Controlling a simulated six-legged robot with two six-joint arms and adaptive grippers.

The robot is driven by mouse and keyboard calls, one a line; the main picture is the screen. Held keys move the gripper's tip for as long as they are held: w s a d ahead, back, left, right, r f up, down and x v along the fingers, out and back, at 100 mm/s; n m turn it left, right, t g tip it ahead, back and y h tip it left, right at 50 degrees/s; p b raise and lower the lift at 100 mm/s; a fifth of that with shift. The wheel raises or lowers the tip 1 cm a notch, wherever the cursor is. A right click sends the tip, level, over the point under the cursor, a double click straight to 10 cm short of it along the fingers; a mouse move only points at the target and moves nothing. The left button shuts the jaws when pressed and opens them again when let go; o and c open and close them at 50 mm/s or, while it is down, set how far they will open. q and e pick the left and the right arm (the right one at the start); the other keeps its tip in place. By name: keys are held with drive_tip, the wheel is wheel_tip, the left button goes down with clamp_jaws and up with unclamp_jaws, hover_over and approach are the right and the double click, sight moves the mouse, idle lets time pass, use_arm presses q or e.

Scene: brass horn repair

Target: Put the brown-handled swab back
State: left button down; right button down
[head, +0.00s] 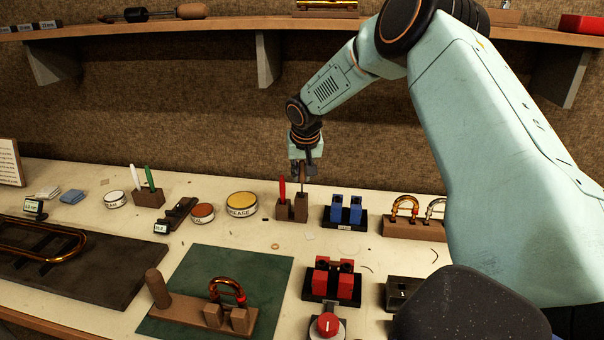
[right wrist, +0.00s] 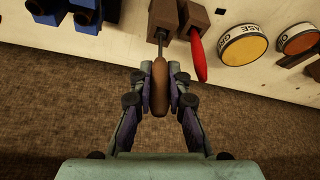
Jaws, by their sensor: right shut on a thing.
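My right gripper (head: 303,172) is shut on the brown handle of the swab (right wrist: 160,88), which it holds upright. The gripper also shows in the right wrist view (right wrist: 160,72). The swab's thin dark shaft runs down to a brown holder block (head: 292,208). The shaft's lower end meets the block's right part, but I cannot tell how deep it sits. A red-handled swab (head: 282,190) stands in the left part of the same block. My left gripper is not in view.
A grease tin (head: 241,205) stands left of the holder, and a blue-blocked stand (head: 345,212) stands to its right. Another brown holder (head: 148,198) carries white and green sticks. A red-blocked stand (head: 333,282) is nearer. A shelf (head: 230,25) runs above the bench.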

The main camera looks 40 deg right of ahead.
drive_tip(key=c, duration=1.8)
unclamp_jaws()
drive_tip(key=shift+s+f, duration=0.1)
drive_tip(key=shift+f, duration=0.2)
drive_tip(key=o, duration=0.5)
drive_tip(key=shift+w, duration=0.3)
drive_tip(key=shift+s+r, duration=0.25)
drive_tip(key=shift+r, duration=0.3)
drive_tip(key=v, duration=1.1)
drive_tip(key=shift+a+r, duration=0.1)
